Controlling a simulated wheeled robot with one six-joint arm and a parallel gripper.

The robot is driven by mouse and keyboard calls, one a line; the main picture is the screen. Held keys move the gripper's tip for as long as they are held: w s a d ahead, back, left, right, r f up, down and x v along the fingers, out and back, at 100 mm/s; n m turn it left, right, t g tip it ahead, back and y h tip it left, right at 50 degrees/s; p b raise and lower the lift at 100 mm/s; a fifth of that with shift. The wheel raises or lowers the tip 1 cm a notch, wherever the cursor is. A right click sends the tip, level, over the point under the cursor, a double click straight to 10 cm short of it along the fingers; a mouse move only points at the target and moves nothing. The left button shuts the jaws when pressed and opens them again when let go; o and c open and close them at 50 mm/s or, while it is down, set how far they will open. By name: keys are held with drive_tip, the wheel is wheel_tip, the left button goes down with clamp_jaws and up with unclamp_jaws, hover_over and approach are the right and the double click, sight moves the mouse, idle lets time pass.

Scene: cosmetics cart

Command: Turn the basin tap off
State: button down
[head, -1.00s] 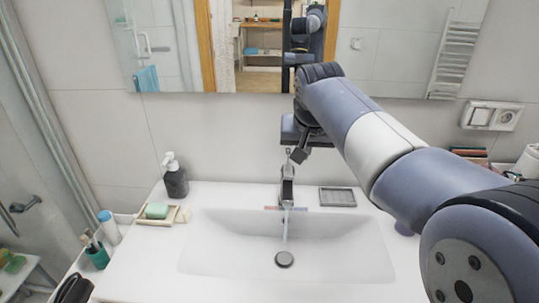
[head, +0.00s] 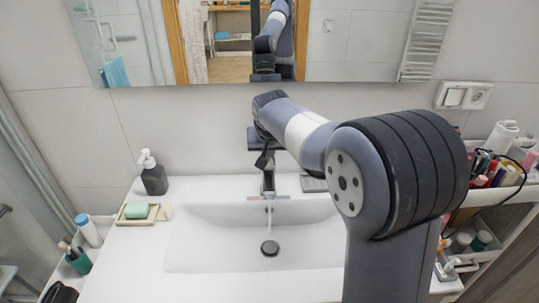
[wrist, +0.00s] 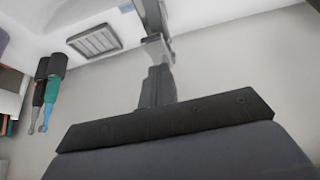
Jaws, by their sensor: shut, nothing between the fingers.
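The basin tap (head: 268,182) stands at the back of the white basin (head: 225,247), in the middle of the head view. A thin stream of water (head: 269,213) falls from its spout towards the drain. My gripper (head: 264,162) is shut and empty, pointing down at the top of the tap. In the wrist view the dark shut fingers (wrist: 158,82) meet or overlap the grey tap (wrist: 155,42). I cannot tell whether they touch it. The lever is partly hidden behind my gripper.
A dark soap dispenser (head: 154,178) and a dish with green soap (head: 137,211) stand left of the basin. A grey ridged tray (wrist: 95,41) lies beside the tap. A cosmetics cart (head: 490,199) stands at the right. The mirror (head: 350,45) hangs behind.

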sight(270, 167)
drive_tip(key=shift+s+f, duration=0.2)
drive_tip(key=shift+f, duration=0.6)
drive_tip(key=shift+f, duration=0.1)
drive_tip(key=b, duration=0.2)
drive_tip(key=f+t+b, duration=0.1)
drive_tip(key=b, duration=0.2)
drive_tip(key=shift+s+f, duration=0.3)
drive_tip(key=shift+s, duration=0.1)
drive_tip(key=shift+s+f+b, duration=0.2)
drive_tip(key=shift+b, duration=0.1)
drive_tip(key=r+p, duration=0.1)
drive_tip(key=r, duration=0.1)
drive_tip(key=r+p, duration=0.2)
drive_tip(key=r, duration=0.1)
drive_tip(key=shift+w+d+p, duration=0.1)
drive_tip(key=shift+w+p, duration=0.1)
drive_tip(key=shift+p, duration=0.1)
drive_tip(key=s+b+v, duration=0.1)
drive_tip(key=b+v, duration=0.1)
drive_tip(key=v, duration=0.7)
drive_tip(key=shift+f, duration=0.25)
